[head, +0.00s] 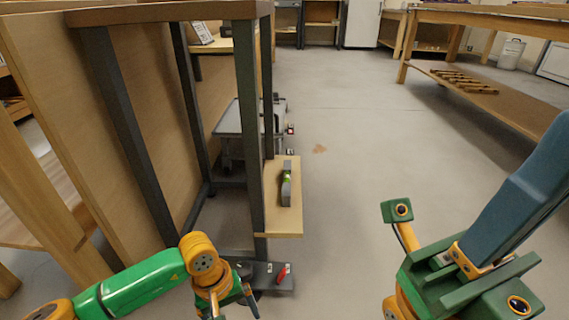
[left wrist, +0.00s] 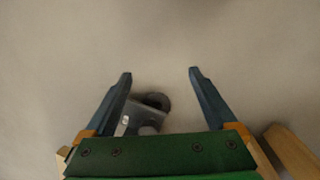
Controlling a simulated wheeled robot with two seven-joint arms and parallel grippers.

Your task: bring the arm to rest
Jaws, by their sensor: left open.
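My left gripper (head: 235,303) is low in the head view, just in front of the dark metal cabinet frame. In the left wrist view its two blue-grey fingers (left wrist: 160,73) stand wide apart with nothing held between them. Pale floor (left wrist: 160,35) lies beyond the fingertips. A grey bracket with a dark round wheel (left wrist: 155,101) shows low between the fingers, apparently farther down. My right arm fills the lower right of the head view, with a green and orange wrist (head: 455,280) and a large blue part (head: 525,195); its jaw state is unclear.
The dark metal frame (head: 130,140) with wooden top stands at left. A small wooden shelf (head: 290,222) on it holds a grey tool (head: 286,185). A low dark ledge (head: 268,268) carries a red item (head: 282,273). A workbench (head: 490,98) stands at right. Middle floor is clear.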

